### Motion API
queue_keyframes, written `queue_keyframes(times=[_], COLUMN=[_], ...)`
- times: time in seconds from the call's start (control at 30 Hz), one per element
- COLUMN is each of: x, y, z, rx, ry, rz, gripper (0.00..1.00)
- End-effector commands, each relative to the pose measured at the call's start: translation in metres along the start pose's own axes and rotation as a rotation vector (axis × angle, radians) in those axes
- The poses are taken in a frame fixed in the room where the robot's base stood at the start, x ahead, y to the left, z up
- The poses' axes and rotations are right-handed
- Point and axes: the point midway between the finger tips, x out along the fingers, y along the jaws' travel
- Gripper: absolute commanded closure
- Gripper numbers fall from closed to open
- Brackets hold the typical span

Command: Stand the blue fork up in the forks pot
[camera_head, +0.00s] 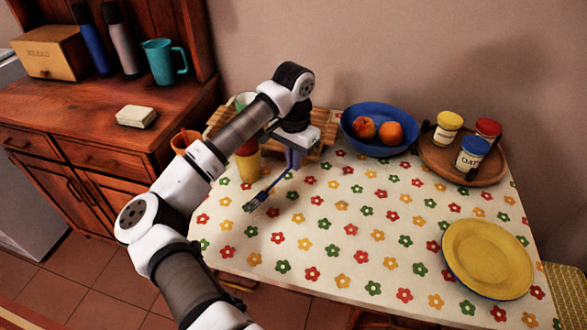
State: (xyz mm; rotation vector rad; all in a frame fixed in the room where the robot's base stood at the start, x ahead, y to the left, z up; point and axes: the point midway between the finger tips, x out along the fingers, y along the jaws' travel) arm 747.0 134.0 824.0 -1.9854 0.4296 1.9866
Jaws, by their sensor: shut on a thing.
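My gripper (293,160) points down over the far left part of the table. It is shut on the blue fork (264,195) by its upper end. The fork slants down to the left, with its wider end lowest, just over or touching the cloth; I cannot tell which. A yellow pot (247,170) with a red part at its top stands left of my gripper. An orange pot (181,145) and a pale green pot (243,99) are partly hidden by my arm. No label shows which one is the forks pot.
A slatted wooden rack (326,133) lies behind my gripper. A blue bowl (350,131) of fruit and a round wooden tray (433,165) with several jars stand to the right. A yellow plate (487,258) is at front right. The flowered tablecloth's middle (350,215) is clear.

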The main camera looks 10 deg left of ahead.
Motion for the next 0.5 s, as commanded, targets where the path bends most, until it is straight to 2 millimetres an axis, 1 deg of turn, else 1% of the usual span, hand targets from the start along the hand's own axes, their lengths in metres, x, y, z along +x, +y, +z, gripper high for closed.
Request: queue_keyframes(times=[0.13,0.3,0.37,0.5], x=[0.012,0.035,0.039,0.039], y=[0.001,0.0,0.0,0.0], z=[0.0,0.0,0.0,0.0], rx=[0.0,-0.002,-0.001,-0.001], ry=[-0.001,0.0,0.0,0.0], rz=[0.002,0.003,0.001,0.0], gripper=[1.0,1.0,1.0,1.0])
